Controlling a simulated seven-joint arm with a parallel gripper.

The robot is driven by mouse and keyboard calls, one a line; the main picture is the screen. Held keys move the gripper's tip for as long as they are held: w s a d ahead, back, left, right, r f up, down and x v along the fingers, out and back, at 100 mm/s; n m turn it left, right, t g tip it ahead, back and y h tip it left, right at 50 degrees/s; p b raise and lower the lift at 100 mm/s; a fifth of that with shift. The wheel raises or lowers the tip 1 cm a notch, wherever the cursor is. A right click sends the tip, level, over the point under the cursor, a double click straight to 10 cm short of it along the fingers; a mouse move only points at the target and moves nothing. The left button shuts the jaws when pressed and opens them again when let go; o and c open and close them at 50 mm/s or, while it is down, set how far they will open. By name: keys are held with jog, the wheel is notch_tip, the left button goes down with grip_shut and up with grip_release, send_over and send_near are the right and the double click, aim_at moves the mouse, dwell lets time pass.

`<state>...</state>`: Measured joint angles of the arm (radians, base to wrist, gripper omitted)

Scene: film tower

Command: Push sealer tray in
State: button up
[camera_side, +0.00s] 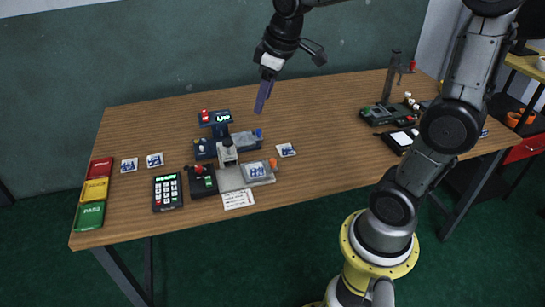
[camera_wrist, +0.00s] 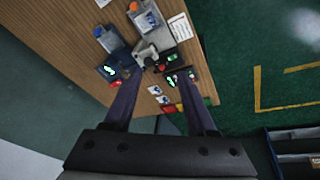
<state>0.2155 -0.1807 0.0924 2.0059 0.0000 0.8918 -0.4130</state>
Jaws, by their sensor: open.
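The sealer (camera_side: 228,155) is a dark machine with a grey upright press head, left of the table's middle; it also shows in the wrist view (camera_wrist: 147,53). A flat grey tray (camera_side: 232,178) with an orange knob (camera_side: 273,163) extends to the right from its dark front base. A blue-and-white square (camera_side: 255,170) lies on the tray. The tray also shows at the top of the wrist view (camera_wrist: 152,37). My gripper (camera_side: 261,108) is open and empty, above and behind the sealer, touching nothing. Its two fingers stand apart in the wrist view (camera_wrist: 160,78).
A dark keypad (camera_side: 167,191) and red, yellow and green blocks (camera_side: 95,190) lie at left. A screen (camera_side: 215,117) stands behind the sealer. Small picture squares (camera_side: 286,150) and a white note (camera_side: 238,199) lie nearby. A dark stand (camera_side: 390,90) is at right.

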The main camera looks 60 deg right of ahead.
jog(key=w+d+f+m+g, duration=0.1)
jog(key=w+d+f+g, duration=0.1)
jog(key=w+d+f, duration=0.45)
jog(key=m+g, duration=0.1)
jog(key=g, duration=0.1)
send_over(273, 160)
notch_tip(273, 160, down, 8)
jog(key=f, duration=0.1)
jog(key=shift+y, duration=0.4)
notch_tip(273, 160, down, 13)
jog(key=shift+r, duration=0.1)
grip_shut()
jog(key=shift+w, duration=0.1)
dwell(0.3)
